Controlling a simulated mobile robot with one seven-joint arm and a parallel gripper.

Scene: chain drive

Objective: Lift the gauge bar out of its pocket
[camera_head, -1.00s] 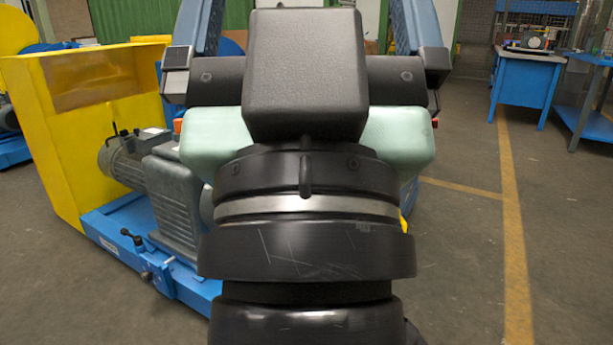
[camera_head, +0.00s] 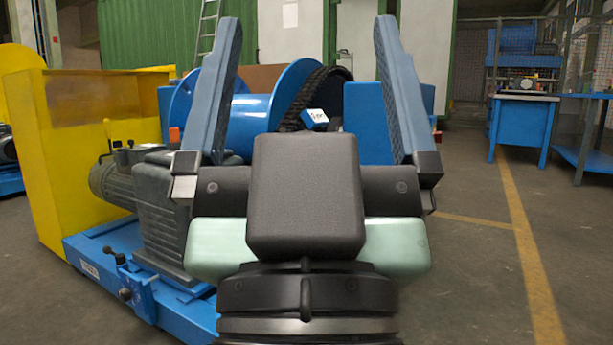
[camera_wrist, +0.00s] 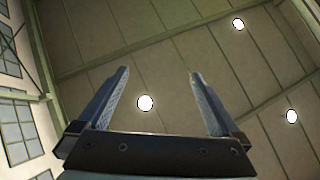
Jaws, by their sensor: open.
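My gripper (camera_head: 307,22) is raised in front of the head camera with its two blue fingers wide apart and pointing up. Nothing is between the fingers. In the wrist view my gripper (camera_wrist: 158,71) is open and empty against the ceiling. I cannot make out the gauge bar or its pocket in either view. A small blue block with a white marked face (camera_head: 314,119) shows between the fingers in the head view, farther back by the dark chain (camera_head: 302,95); I cannot tell what it is.
The blue drive machine (camera_head: 250,122) stands ahead, with a grey motor (camera_head: 160,205) and a yellow guard (camera_head: 95,130) on its left. A blue table (camera_head: 522,120) with small items stands far right. The floor at right, with a yellow line (camera_head: 518,230), is clear.

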